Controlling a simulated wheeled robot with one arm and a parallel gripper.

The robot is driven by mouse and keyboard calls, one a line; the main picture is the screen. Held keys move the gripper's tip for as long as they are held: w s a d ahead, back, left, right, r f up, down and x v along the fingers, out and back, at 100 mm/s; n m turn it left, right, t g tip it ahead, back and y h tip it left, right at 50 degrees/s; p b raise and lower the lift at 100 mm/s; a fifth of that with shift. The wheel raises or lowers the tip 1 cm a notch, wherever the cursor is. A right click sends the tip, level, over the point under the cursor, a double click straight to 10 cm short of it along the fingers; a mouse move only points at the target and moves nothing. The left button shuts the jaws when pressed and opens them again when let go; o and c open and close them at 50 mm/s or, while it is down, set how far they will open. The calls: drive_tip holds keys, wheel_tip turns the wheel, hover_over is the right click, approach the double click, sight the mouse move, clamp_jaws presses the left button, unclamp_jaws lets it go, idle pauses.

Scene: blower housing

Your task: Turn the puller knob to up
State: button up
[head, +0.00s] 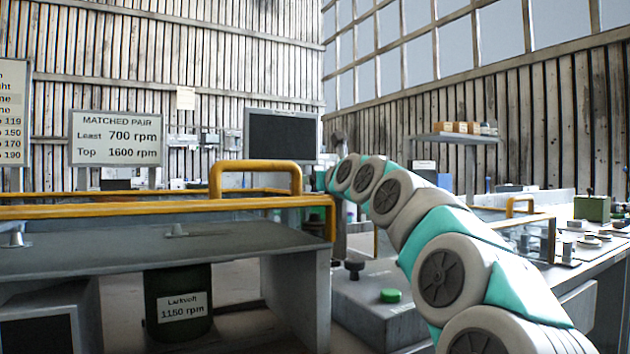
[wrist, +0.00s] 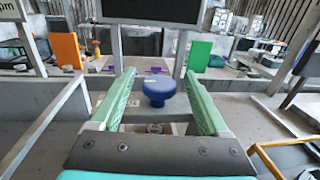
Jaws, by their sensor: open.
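In the wrist view a blue round knob (wrist: 158,86) on a short stem stands on a grey surface. No name on it can be read, so I cannot tell for sure that it is the puller knob. My gripper (wrist: 160,73) is open, with its two green fingers to the left and right of the knob in the picture. Neither finger appears to touch it, and the depth between them is unclear.
In the head view a dark knob (head: 354,267) and a green button (head: 390,295) sit on a grey box. A yellow rail (head: 150,208) crosses the left bench. In the wrist view a dark screen (wrist: 150,12) stands behind the blue knob.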

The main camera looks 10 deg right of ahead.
drive_tip(key=shift+w+a, duration=0.1)
drive_tip(key=shift+w, duration=0.1)
drive_tip(key=shift+c, duration=0.2)
clamp_jaws()
idle(0.4)
